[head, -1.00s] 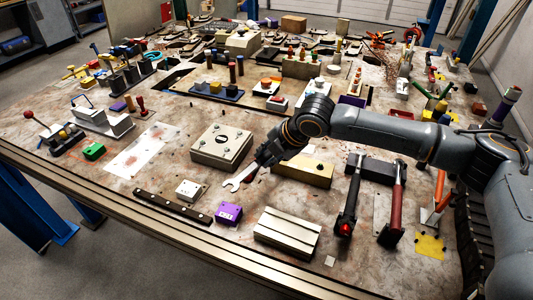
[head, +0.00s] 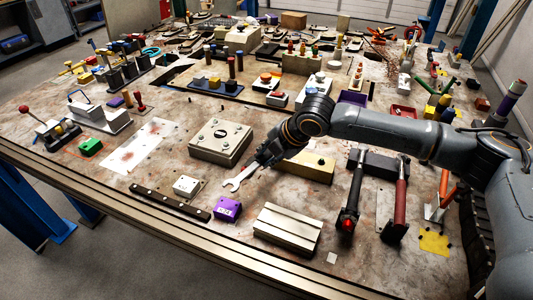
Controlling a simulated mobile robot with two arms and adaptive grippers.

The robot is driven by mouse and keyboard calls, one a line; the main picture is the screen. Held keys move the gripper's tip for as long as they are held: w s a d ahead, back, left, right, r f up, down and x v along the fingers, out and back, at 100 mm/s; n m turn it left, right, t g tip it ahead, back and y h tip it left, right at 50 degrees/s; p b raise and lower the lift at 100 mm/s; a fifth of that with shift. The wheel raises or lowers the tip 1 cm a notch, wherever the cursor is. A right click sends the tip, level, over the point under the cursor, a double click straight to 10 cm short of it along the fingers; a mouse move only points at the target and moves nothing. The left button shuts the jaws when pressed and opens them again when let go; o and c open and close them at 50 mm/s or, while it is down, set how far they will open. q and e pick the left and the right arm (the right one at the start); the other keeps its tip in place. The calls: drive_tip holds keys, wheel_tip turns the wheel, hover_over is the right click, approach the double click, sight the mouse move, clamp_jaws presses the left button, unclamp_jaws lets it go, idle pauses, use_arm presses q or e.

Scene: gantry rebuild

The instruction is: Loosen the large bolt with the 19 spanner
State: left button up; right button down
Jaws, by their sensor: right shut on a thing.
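My right gripper (head: 267,157) is shut on a silver spanner (head: 240,180). The spanner's open jaw points down and left, towards the front of the table, and I cannot read its size mark. A square beige block (head: 220,142) with a round hole and several bolts (head: 243,133) on its top lies just left of the gripper. The spanner is apart from these bolts, in front and to the right of the block. Which bolt is the large one I cannot tell for sure. My left gripper is not in view.
A white box (head: 187,186), a purple block (head: 228,208), a dark bar (head: 170,202) and a grooved metal block (head: 287,229) lie near the front edge. A brass-coloured block (head: 308,168) lies under my right arm. Hammers (head: 350,200) lie further right. A white sheet (head: 145,145) lies left.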

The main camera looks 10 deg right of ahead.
drive_tip(key=shift+r, duration=0.1)
drive_tip(key=shift+f, duration=0.2)
idle(0.4)
drive_tip(key=shift+f+b, duration=0.35)
drive_tip(key=shift+f, duration=1)
drive_tip(key=shift+p, duration=0.5)
drive_tip(key=shift+f, duration=1)
idle(0.5)
